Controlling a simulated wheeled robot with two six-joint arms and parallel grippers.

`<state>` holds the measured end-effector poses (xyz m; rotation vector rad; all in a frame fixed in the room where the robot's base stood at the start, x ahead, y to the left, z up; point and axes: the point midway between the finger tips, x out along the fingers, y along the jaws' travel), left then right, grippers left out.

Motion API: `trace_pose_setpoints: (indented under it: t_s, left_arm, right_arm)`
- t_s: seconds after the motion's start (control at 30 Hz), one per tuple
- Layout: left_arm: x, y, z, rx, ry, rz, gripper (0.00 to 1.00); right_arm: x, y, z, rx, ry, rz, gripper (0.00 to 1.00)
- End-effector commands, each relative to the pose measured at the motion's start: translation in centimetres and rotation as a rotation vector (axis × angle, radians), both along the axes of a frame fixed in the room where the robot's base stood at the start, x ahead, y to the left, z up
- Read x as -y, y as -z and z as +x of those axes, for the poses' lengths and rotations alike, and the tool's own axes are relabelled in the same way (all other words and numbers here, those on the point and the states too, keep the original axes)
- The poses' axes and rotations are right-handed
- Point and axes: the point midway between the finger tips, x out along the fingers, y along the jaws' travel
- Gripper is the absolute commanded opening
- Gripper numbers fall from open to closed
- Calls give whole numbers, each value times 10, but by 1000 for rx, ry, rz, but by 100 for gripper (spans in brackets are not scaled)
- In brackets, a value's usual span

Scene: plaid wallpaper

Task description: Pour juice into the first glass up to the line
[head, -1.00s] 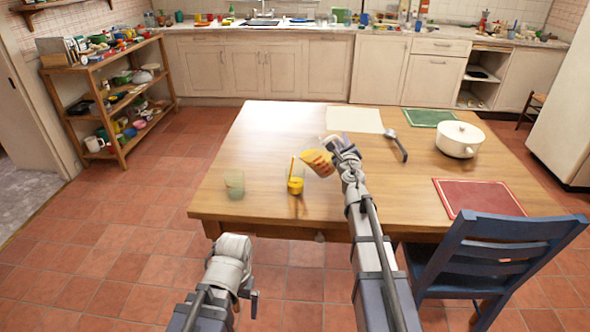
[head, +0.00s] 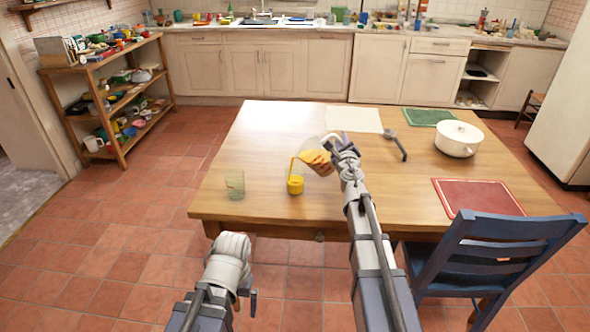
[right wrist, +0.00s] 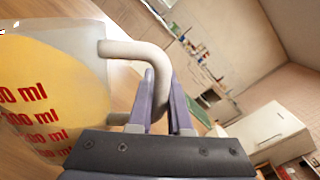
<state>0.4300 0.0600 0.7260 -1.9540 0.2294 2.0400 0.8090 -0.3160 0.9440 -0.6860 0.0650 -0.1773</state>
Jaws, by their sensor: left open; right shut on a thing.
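My right gripper (head: 338,146) is shut on the handle of a clear jug (head: 316,158) of orange juice, held tilted above the table. In the right wrist view the fingers (right wrist: 170,105) grip its pale handle (right wrist: 150,62), and red ml marks show on the jug (right wrist: 40,100). A thin stream of juice (head: 291,168) falls from the jug's left side into a glass (head: 295,186) that holds yellow-orange juice. I cannot make out a line on it. A second, greenish glass (head: 235,184) stands to the left and looks empty. My left gripper (head: 248,298) is open, low before the table.
The wooden table (head: 262,140) also holds a white pot (head: 458,140), a dark-handled utensil (head: 396,143), a pale mat (head: 354,119), a green mat (head: 428,117) and a red mat (head: 477,197). A blue chair (head: 490,255) stands at the front right. The table's left back is clear.

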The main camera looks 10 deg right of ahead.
Motion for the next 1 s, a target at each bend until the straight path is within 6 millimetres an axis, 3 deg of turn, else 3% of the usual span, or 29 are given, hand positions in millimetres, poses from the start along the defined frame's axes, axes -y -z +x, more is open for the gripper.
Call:
trace_pose_setpoints:
  t_s: [1.0]
  left_arm:
    - [0,-7,0,0,0,0,100]
  right_arm:
    - [1,-7,0,-7,1,-39,0]
